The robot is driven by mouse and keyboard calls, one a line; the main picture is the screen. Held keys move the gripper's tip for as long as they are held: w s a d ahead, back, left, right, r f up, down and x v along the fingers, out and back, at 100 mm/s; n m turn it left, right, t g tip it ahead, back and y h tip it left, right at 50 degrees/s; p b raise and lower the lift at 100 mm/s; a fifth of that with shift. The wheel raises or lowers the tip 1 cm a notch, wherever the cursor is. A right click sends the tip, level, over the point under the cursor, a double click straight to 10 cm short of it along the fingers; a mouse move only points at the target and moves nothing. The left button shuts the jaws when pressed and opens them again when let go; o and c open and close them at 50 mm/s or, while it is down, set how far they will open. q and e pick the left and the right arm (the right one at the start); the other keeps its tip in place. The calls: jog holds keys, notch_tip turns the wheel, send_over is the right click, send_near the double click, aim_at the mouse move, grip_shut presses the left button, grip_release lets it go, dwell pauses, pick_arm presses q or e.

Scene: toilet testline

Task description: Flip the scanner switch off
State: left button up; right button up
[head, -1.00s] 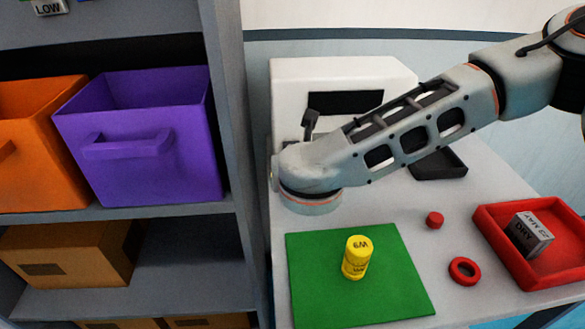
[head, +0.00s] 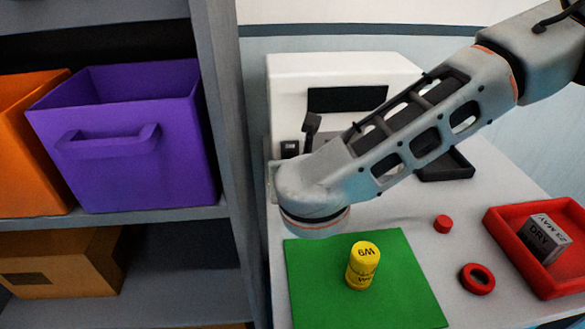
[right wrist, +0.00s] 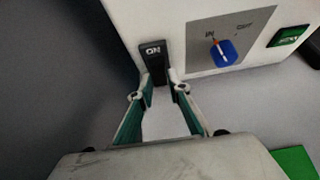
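The white scanner (head: 285,85) stands at the back of the table, with a dark screen on its front. In the right wrist view, a black switch (right wrist: 152,60) marked "ON" sits on its white face. My right gripper (right wrist: 160,80) is open, its two fingertips just before the lower end of the switch, one to each side. I cannot tell whether they touch it. Nothing is held. In the head view my right arm crosses in front of the scanner and the fingers are hidden. My left gripper is not in view.
A blue knob (right wrist: 224,54) on a grey IN/OUT panel is right of the switch. On the table are a green mat (head: 400,285) with a yellow weight (head: 363,267), a red tray (head: 510,270), and small red parts. A shelf with a purple bin (head: 130,140) stands left.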

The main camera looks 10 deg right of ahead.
jog(key=shift+o, duration=1)
jog(key=shift+s+r, duration=0.1)
jog(key=v, duration=1.1)
jog(key=shift+s+r, duration=0.25)
jog(key=shift+s, duration=0.1)
